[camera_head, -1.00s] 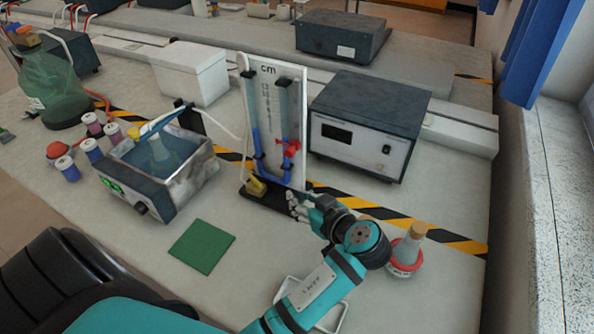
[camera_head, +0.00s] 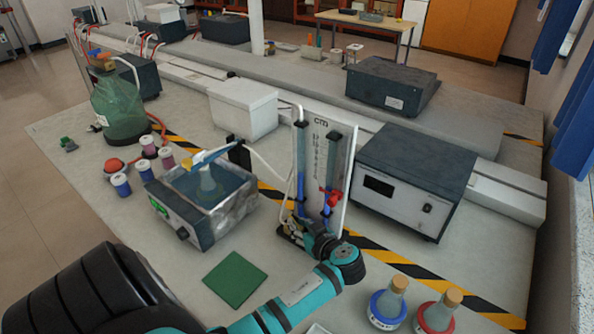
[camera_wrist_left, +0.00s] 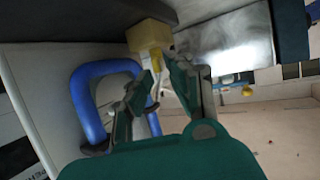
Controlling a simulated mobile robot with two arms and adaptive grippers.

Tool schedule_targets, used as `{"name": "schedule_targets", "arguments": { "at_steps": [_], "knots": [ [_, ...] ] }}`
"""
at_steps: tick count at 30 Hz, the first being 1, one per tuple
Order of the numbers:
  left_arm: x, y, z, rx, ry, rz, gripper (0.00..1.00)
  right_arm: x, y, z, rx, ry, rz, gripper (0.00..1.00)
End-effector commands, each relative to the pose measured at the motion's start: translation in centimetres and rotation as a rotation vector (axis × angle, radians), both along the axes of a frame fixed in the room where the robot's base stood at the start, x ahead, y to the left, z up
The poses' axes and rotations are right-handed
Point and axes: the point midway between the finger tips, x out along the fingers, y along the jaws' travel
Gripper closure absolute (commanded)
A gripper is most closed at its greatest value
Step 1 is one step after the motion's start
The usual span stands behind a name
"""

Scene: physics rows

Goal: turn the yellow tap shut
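The yellow tap sits at the foot of the manometer board (camera_head: 338,177), mostly hidden by my gripper in the head view. In the left wrist view its yellow body (camera_wrist_left: 148,35) shows beyond the fingertips, with a thin yellow part hanging below it. My left gripper (camera_head: 291,231) is low beside the tap. In the wrist view the two fingers (camera_wrist_left: 157,75) stand apart, with the thin yellow part between their tips. Contact with it cannot be told. A blue tube (camera_wrist_left: 84,95) loops beside the left finger. My right gripper is not in view.
A red tap (camera_head: 331,197) is on the manometer's right tube. A water bath (camera_head: 203,200) stands left and a grey instrument box (camera_head: 415,180) right. Two stoppered flasks (camera_head: 388,304) stand front right. A green mat (camera_head: 235,279) lies in front.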

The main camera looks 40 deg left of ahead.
Motion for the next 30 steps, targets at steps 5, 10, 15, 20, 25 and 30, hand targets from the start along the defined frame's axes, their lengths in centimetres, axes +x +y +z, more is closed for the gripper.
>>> {"name": "schedule_targets", "arguments": {
  "at_steps": [5, 10, 15, 20, 25, 30],
  "knots": [
    [0.36, 1.26, -0.51, 0.000, 0.001, 0.000, 0.82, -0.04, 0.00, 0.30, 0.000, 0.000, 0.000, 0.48],
    [0.42, 1.47, -0.69, -0.001, 0.000, 0.000, 0.82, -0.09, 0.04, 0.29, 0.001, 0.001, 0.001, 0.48],
    [0.42, 1.44, -0.67, -0.001, 0.000, 0.000, 0.86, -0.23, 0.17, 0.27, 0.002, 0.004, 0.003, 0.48],
    [0.43, 1.41, -0.64, -0.001, 0.000, -0.001, 1.00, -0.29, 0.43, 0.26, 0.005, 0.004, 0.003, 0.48],
    [0.45, 1.39, -0.63, 0.000, -0.002, -0.001, 1.00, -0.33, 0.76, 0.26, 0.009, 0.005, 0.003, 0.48],
    [0.42, 1.39, -0.60, -0.001, -0.003, -0.021, 1.00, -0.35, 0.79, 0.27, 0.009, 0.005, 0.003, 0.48]
  ]
}}
